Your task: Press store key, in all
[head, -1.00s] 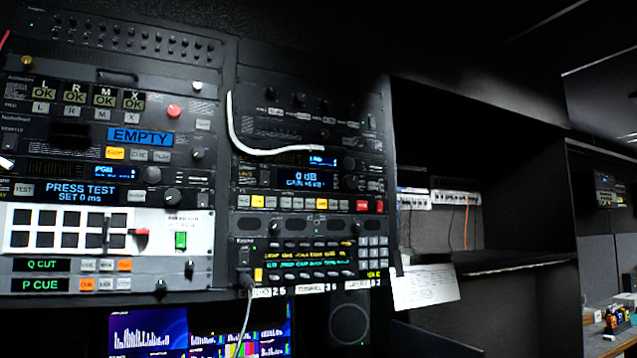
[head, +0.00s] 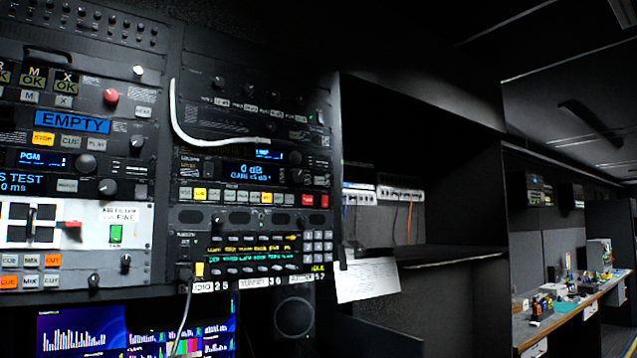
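Neither of my grippers shows in the head view. A right-hand rack carries a unit whose blue display (head: 252,172) reads "0 dB". Below it runs a row of small keys, with yellow keys (head: 200,194) and red keys (head: 308,200) among pale ones. The key lettering is too small to read, so I cannot tell which is the store key.
A left rack has a blue "EMPTY" display (head: 72,122) and a red knob (head: 110,96). A white cable (head: 182,130) hangs across the right rack. A paper sheet (head: 368,280) hangs by a dark shelf (head: 450,258). A cluttered desk (head: 570,315) stands far right.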

